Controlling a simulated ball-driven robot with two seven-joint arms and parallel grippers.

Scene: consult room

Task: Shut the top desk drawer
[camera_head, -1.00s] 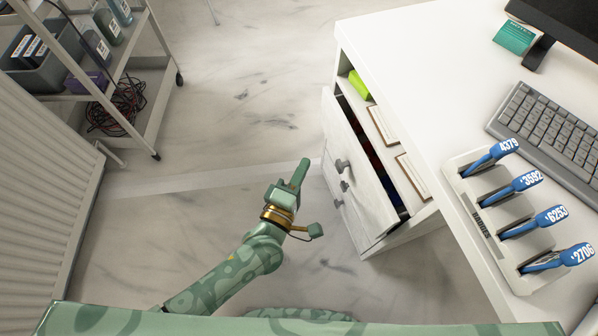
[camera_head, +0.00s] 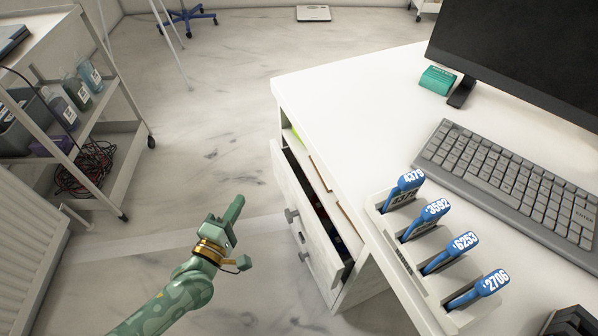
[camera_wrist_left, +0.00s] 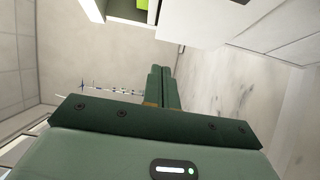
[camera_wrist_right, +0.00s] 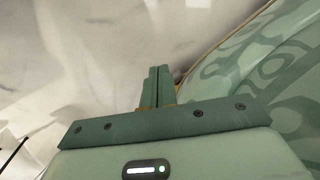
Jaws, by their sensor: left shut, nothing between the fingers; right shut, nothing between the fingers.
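The top desk drawer (camera_head: 288,187) is pulled out of the white desk (camera_head: 340,105), with a gap behind its front panel and dark contents inside. A grey knob (camera_head: 291,215) sits on its front. My left gripper (camera_head: 238,202) is shut and empty, left of the drawer front and apart from it. In the left wrist view its shut fingers (camera_wrist_left: 162,72) point ahead, with white desk panels (camera_wrist_left: 275,28) at the upper right. My right gripper (camera_wrist_right: 160,72) shows only in the right wrist view, shut and empty over pale floor.
A badge rack (camera_head: 400,240) with blue numbered tags, a keyboard (camera_head: 515,185) and a monitor (camera_head: 530,50) stand on the desk. A metal cart (camera_head: 110,160) with bottles and cables stands at the left. The marble floor (camera_head: 190,130) between cart and desk is clear.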

